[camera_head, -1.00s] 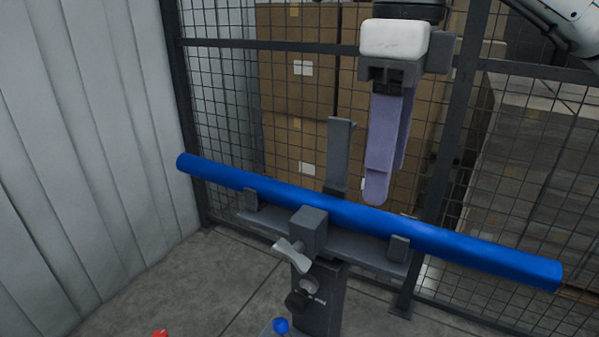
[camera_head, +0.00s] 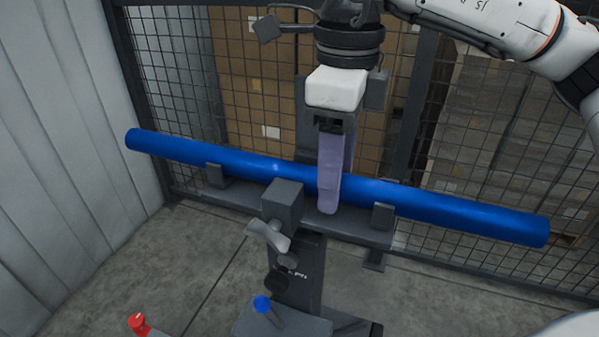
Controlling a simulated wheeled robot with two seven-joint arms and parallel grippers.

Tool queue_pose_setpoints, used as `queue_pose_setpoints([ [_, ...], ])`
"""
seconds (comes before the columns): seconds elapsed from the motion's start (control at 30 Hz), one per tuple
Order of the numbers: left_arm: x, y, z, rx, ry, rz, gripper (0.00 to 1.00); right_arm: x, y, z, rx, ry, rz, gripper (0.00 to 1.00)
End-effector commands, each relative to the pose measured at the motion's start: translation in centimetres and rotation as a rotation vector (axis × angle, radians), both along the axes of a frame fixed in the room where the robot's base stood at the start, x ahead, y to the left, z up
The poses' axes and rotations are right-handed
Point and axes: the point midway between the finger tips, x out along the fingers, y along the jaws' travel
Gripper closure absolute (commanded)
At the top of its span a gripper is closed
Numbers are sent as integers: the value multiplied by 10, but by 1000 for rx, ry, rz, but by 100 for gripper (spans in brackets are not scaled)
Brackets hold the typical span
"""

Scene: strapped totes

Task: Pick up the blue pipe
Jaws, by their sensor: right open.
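The long blue pipe (camera_head: 440,207) lies across a dark grey stand (camera_head: 297,270), running from upper left to lower right. My right gripper (camera_head: 330,205) comes down from above at the pipe's middle, just right of the stand's clamp block (camera_head: 282,199). One purple finger hangs in front of the pipe and hides a short part of it. The other finger is mostly hidden behind it, so I cannot tell whether either finger touches the pipe. The jaws are open. My left gripper is not in view.
Short grey stops (camera_head: 383,216) rise from the stand's crossbar beside the pipe. A wire mesh fence (camera_head: 480,150) stands close behind, with cardboard boxes (camera_head: 250,90) beyond it. A pale panel wall (camera_head: 60,150) is at left. Red (camera_head: 138,322) and blue (camera_head: 262,304) knobs sit low in front.

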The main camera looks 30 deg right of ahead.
Motion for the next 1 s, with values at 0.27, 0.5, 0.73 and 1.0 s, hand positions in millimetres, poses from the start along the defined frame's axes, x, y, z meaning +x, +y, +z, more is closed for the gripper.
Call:
queue_pose_setpoints([
  [0.27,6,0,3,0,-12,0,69,0,0,-4,0,0,-1,48],
  [0.5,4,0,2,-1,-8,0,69,0,0,-4,0,0,-1,88],
  [0.73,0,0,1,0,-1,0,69,1,0,-2,1,-4,-1,100],
  [1.0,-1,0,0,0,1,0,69,1,0,4,2,-7,-2,100],
])
